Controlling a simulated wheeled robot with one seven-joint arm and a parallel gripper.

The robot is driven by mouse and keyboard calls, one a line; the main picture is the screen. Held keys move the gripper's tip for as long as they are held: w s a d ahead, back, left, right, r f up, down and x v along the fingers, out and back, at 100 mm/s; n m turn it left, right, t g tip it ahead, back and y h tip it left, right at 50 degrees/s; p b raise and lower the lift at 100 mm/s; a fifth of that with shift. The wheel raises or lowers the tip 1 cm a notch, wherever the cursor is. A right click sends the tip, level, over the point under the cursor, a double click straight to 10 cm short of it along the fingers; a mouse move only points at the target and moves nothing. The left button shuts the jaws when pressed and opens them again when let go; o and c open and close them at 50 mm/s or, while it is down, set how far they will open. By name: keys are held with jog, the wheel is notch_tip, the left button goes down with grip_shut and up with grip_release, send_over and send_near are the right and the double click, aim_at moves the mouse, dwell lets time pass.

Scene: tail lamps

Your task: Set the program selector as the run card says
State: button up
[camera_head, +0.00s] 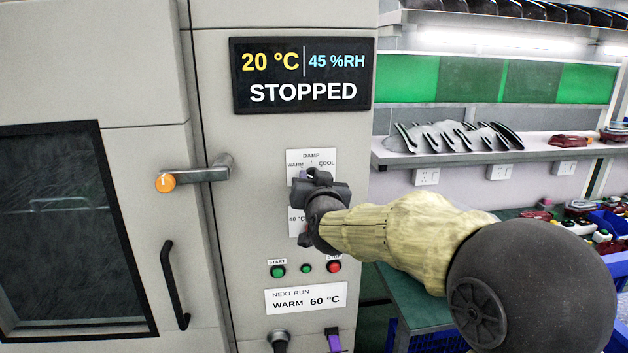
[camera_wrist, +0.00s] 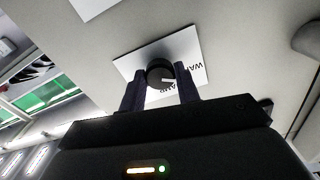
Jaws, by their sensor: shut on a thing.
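The program selector is a round dark knob (camera_wrist: 160,73) with a white mark, on a white plate (camera_head: 318,158) lettered WARM, DAMP and COOL. The plate shows upside down in the wrist view (camera_wrist: 133,62), with WARM at the right. The white mark lies on the knob's lower right there; its exact setting I cannot tell. My gripper (camera_head: 314,186) covers the knob in the head view. In the wrist view its two fingers (camera_wrist: 160,88) are shut on the knob, one on each side. The run card (camera_head: 305,298) reads NEXT RUN, WARM 60 °C.
The display (camera_head: 303,75) reads 20 °C, 45 %RH, STOPPED. A second plate (camera_head: 296,222) showing 40 °C is partly hidden below my gripper. Green (camera_head: 278,271) and red (camera_head: 334,267) buttons sit above the card. A door handle (camera_head: 195,174) juts out at left.

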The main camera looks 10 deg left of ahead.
jog(key=shift+f, duration=0.2)
jog(key=o, duration=1)
jog(key=shift+r, duration=0.1)
jog(key=shift+s, duration=0.15)
jog(key=b+v, duration=0.3)
jog(key=v, duration=1.4)
jog(key=shift+s+r, duration=0.1)
